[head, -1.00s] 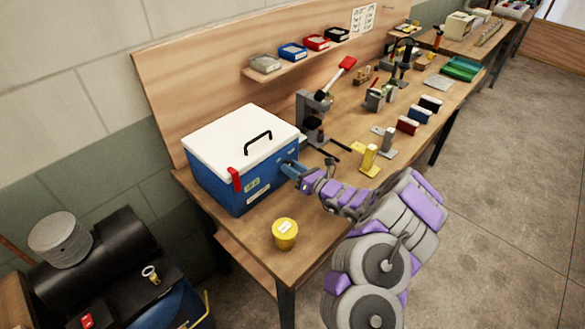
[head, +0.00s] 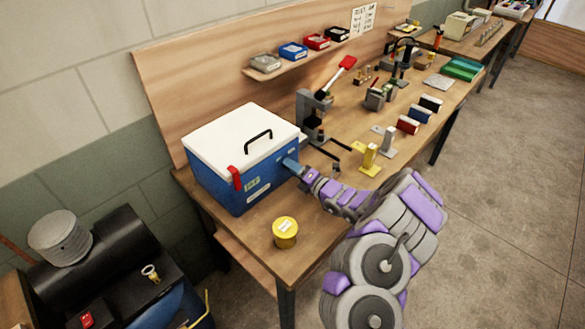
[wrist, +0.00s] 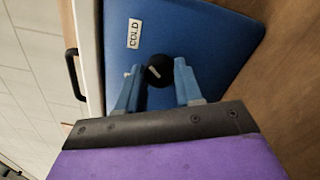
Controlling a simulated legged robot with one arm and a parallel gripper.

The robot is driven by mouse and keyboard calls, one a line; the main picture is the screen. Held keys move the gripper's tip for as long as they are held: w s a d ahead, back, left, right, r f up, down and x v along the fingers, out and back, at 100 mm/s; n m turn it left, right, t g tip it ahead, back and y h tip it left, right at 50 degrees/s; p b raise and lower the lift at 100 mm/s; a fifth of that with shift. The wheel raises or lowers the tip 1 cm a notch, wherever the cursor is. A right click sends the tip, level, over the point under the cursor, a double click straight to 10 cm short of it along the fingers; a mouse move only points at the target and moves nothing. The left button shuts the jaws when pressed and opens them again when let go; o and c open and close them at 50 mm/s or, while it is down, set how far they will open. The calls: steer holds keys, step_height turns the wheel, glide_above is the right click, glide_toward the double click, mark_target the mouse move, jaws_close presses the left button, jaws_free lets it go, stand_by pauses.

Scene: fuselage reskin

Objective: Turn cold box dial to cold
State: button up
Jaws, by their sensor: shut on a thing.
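The cold box (head: 225,178) is blue with a white lid and stands at the near end of the bench. Its black round dial (wrist: 158,69) shows in the wrist view on the blue side panel, with a short pale pointer line on its face. A white COLD label (wrist: 134,33) is above and left of the dial. My gripper (wrist: 157,76) has its two blue fingers on either side of the dial, shut on it. In the head view, my gripper (head: 289,164) reaches the box's right side and hides the dial there.
A yellow can (head: 285,233) stands on the bench in front of the box. A microscope-like stand (head: 308,115) is behind my gripper, and a yellow bracket (head: 369,160) is to the right. The box has a red latch (head: 236,179) and black lid handle (head: 258,140).

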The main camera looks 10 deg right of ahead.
steer(key=shift+w+d+r+m, duration=0.1)
steer(key=shift+d+m, duration=0.1)
steer(key=shift+m, duration=0.4)
steer(key=o, duration=1)
steer(key=shift+o, duration=0.2)
steer(key=p+v, duration=0.3)
steer(key=v, duration=1.4)
steer(key=shift+d+f+p, duration=0.2)
steer(key=shift+p, duration=0.15)
